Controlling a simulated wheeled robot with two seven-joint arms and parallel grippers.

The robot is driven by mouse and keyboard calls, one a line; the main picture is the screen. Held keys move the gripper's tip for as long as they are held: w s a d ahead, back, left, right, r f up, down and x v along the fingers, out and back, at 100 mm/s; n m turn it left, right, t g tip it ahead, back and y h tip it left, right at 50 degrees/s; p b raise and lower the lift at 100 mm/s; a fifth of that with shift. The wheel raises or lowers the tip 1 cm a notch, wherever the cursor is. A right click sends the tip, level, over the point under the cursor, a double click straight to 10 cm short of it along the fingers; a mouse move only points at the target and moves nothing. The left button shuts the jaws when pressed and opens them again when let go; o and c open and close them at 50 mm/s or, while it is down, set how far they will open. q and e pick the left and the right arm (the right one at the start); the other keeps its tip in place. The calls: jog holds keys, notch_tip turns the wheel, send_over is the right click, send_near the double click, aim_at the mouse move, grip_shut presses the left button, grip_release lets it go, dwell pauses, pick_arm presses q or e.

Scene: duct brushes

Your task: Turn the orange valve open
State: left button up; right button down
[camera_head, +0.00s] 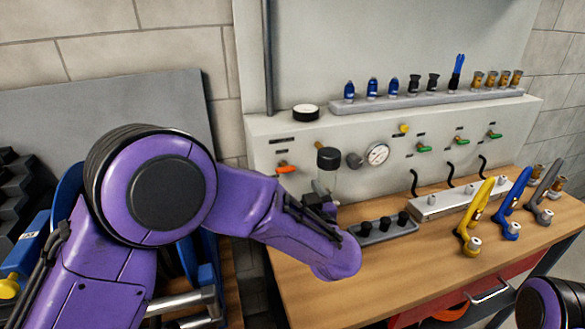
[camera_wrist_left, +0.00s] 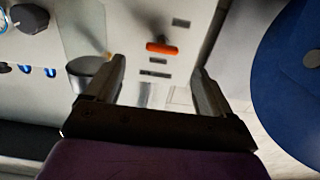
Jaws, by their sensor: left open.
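The orange valve (camera_head: 286,169) is a small handle on the front of the grey panel, left of centre in the head view. It lies roughly level there. In the left wrist view the orange valve (camera_wrist_left: 162,48) shows ahead, between the lines of my two fingers and beyond their tips. My left gripper (camera_head: 319,190) is in front of the panel, to the right of and below the valve, partly hidden by its own wrist. In the wrist view the left gripper (camera_wrist_left: 158,68) is open and empty, apart from the valve. My right gripper is out of view.
A dark round knob (camera_head: 328,158) sticks out close to my left gripper. A gauge (camera_head: 377,154) and green valves (camera_head: 423,149) lie farther right. A grey block with black pegs (camera_head: 388,228) and yellow, blue and grey tools stand on the wooden bench (camera_head: 350,285).

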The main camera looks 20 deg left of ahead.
aim_at(286, 172)
pick_arm(q)
jog(key=p+x, duration=0.1)
jog(key=x, duration=0.6)
jog(key=shift+a+r+p, duration=0.2)
jog(key=shift+a+p, duration=0.1)
jog(key=shift+p, duration=0.1)
jog(key=shift+c, duration=1.2)
jog(key=c, duration=0.8)
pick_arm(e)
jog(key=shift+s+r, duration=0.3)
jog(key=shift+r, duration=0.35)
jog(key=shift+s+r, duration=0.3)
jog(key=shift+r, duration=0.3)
